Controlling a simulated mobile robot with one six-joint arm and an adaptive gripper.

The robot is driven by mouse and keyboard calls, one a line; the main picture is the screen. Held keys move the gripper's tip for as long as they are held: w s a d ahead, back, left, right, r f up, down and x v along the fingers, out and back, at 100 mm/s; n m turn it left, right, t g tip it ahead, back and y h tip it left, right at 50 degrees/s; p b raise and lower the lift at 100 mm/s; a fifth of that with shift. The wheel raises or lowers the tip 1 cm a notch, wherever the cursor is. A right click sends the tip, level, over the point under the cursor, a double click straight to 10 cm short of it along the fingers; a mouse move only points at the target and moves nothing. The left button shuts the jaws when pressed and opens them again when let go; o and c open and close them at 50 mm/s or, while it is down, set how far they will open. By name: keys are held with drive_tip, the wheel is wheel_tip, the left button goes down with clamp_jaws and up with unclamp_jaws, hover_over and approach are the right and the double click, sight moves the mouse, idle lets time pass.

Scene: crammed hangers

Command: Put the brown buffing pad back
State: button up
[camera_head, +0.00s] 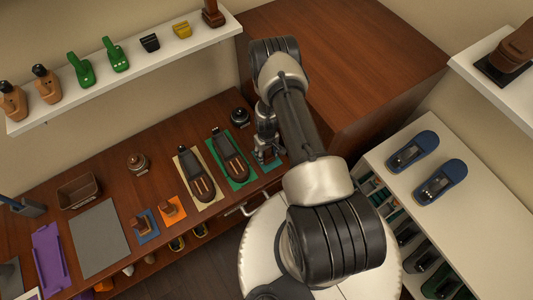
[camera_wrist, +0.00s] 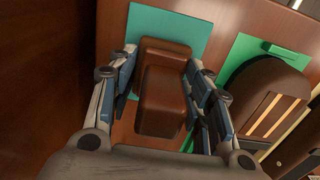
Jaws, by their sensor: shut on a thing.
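The brown buffing pad (camera_wrist: 163,92) is a brown block with a raised grip, seen in the wrist view. My gripper (camera_wrist: 160,105) is shut on it, one finger along each side. Beyond it is a teal mat (camera_wrist: 172,22), which the pad partly covers in this view; I cannot tell whether the pad touches it. In the head view my gripper (camera_head: 265,150) is low over the right end of the wooden bench, by the teal mat (camera_head: 274,164). The pad is mostly hidden there by my arm and gripper.
Left of my gripper, a dark brush-like tool (camera_head: 230,155) lies on a green mat (camera_head: 248,178), with another (camera_head: 195,175) on a tan mat. A black round knob (camera_head: 240,117) stands behind. A tall wooden cabinet (camera_head: 340,60) rises close on the right.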

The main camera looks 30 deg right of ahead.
drive_tip(key=shift+f+b, duration=0.25)
drive_tip(key=shift+b, duration=0.05)
drive_tip(key=o, duration=1)
drive_tip(key=shift+r, duration=0.1)
drive_tip(key=shift+c, duration=0.2)
drive_tip(key=shift+p, duration=0.35)
